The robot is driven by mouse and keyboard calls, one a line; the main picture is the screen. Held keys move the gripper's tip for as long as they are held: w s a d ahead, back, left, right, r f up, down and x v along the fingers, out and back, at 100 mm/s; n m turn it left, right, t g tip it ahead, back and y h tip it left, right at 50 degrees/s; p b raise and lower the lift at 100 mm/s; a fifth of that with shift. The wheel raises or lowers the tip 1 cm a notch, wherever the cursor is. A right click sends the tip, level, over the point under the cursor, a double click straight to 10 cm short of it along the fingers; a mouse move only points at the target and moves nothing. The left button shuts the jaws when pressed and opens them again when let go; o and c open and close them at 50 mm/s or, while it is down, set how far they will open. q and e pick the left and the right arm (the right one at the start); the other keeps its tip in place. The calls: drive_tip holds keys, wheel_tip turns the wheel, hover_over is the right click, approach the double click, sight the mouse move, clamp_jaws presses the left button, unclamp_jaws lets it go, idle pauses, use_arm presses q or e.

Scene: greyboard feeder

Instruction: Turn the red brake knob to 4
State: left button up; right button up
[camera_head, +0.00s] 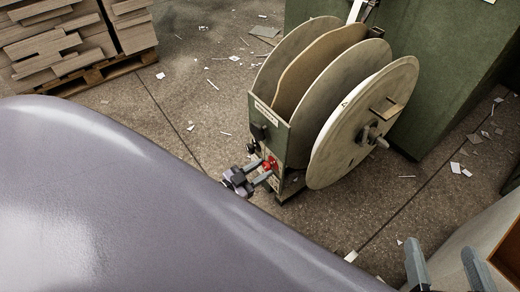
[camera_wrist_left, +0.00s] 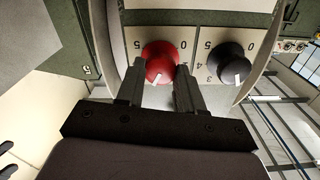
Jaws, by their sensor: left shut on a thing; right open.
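The red brake knob (camera_head: 269,164) is on the front panel of the greyboard feeder (camera_head: 282,133). In the left wrist view the red knob (camera_wrist_left: 160,58) has a white pointer mark at its lower edge, pointing down and slightly left. A 5 is printed to its upper left and a 0 to its upper right; other numbers around it are hidden. My left gripper (camera_head: 262,172) is shut on the red knob, with one finger on each side, as the left wrist view (camera_wrist_left: 158,74) shows. My right gripper (camera_head: 446,262) is open and empty at the lower right.
A black knob (camera_wrist_left: 231,67) with its own number scale is right of the red one in the left wrist view. Large discs (camera_head: 350,125) stand on the feeder. A green cabinet (camera_head: 440,90) is behind. Stacked boards (camera_head: 60,40) are on a pallet at upper left. Scraps litter the floor.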

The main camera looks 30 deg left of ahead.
use_arm(q)
drive_tip(key=m, duration=0.4)
drive_tip(key=shift+m, duration=2.8)
drive_tip(key=o, duration=1)
drive_tip(key=shift+o, duration=0.2)
drive_tip(key=shift+s, duration=0.1)
